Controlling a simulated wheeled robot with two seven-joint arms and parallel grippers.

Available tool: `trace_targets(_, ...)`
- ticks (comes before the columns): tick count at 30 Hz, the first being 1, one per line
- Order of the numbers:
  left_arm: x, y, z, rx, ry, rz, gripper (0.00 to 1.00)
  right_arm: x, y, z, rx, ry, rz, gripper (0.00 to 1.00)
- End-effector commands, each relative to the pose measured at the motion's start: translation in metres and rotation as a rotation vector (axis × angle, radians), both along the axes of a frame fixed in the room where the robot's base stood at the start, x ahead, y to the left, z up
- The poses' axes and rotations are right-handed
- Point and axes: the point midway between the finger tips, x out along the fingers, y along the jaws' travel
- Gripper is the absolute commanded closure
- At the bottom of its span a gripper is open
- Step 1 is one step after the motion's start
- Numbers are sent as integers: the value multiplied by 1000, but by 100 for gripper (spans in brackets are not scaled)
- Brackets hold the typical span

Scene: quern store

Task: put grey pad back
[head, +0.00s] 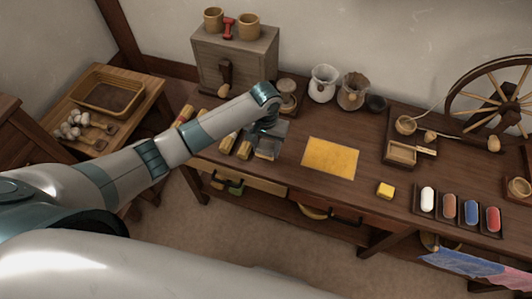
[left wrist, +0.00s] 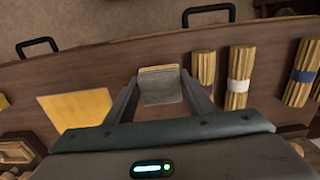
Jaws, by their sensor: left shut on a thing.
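My left gripper (head: 266,141) is over the bench, left of a flat yellow sheet (head: 331,157). It is shut on a small grey pad (left wrist: 160,91), which shows between the two fingers in the left wrist view, with a tan strip along its far edge. In the head view the pad (head: 265,154) is partly hidden by the gripper. I cannot tell whether it touches the bench top. My right gripper is not in view.
Tied yellow bundles (left wrist: 240,77) lie beside the gripper. A yellow block (head: 385,190) lies right of the sheet, near several coloured pads in dark holders (head: 472,210). Behind stand a grey wooden box (head: 240,58) and jars (head: 323,84). A spinning wheel (head: 500,90) is at the right.

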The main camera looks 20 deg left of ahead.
Motion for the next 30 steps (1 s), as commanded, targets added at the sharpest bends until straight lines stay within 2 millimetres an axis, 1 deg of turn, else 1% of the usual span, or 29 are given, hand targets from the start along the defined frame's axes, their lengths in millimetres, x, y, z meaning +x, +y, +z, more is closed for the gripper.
trace_targets(2,0,0,-2,0,0,0,69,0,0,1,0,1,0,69)
trace_targets(5,-1,0,-9,1,2,0,69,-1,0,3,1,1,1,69)
trace_targets(12,0,0,-36,1,0,1,69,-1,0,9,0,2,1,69)
trace_targets(15,0,0,-40,1,-1,0,69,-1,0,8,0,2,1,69)
trace_targets(26,0,0,-43,0,0,0,69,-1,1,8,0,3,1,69)
trace_targets(27,0,0,-43,0,-1,0,44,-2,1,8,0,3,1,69)
trace_targets(28,0,0,-43,0,-1,0,37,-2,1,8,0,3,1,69)
trace_targets(29,0,0,-43,0,-1,0,33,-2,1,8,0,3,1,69)
trace_targets(30,0,0,-43,0,-1,0,33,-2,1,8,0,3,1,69)
